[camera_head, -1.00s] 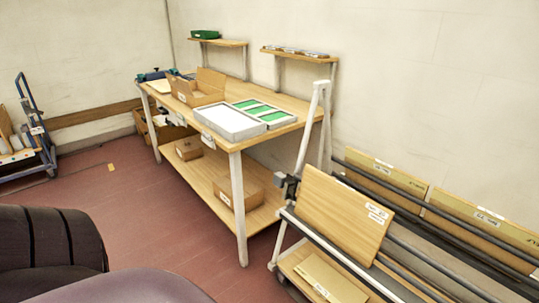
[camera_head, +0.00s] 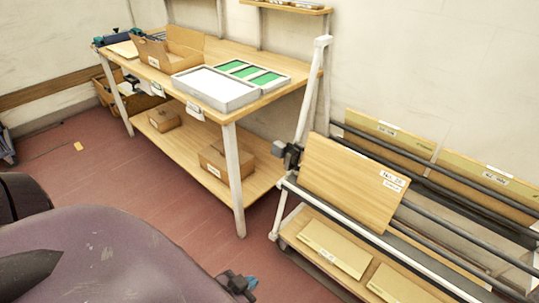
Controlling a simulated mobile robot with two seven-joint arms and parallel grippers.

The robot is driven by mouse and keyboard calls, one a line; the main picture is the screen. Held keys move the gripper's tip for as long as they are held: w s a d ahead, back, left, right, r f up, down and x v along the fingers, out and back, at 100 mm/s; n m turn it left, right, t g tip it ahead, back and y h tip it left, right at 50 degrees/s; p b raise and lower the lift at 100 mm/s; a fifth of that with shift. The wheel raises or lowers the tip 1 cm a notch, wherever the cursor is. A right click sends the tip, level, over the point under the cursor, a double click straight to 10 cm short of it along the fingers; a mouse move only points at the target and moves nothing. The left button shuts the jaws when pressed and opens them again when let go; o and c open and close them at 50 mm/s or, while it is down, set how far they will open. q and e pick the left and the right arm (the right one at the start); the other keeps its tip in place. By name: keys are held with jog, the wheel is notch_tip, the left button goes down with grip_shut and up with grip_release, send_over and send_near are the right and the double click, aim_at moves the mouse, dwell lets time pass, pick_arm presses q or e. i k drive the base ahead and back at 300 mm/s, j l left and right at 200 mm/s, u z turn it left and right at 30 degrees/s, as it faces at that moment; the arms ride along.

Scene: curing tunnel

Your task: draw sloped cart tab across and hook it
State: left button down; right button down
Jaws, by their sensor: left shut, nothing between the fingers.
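The cart (camera_head: 380,238) stands at the right, with a white sloped end frame, dark rails and a lower wooden shelf. A dark fitting (camera_head: 288,155) sits on its left end post beside a leaning wooden board (camera_head: 350,183) with white labels. I cannot tell whether this fitting is the tab or the hook. My right gripper is not in view.
A wooden workbench (camera_head: 270,98) stands behind, holding a grey tray (camera_head: 215,104), green-filled trays (camera_head: 251,86) and an open carton (camera_head: 168,60). Boxes (camera_head: 226,160) sit on its lower shelf. More boards lean behind the cart's rails.

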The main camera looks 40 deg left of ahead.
aim_at(292, 154)
jog(key=j, duration=1.7)
jog(key=i, duration=0.25)
jog(key=l+u, duration=0.05)
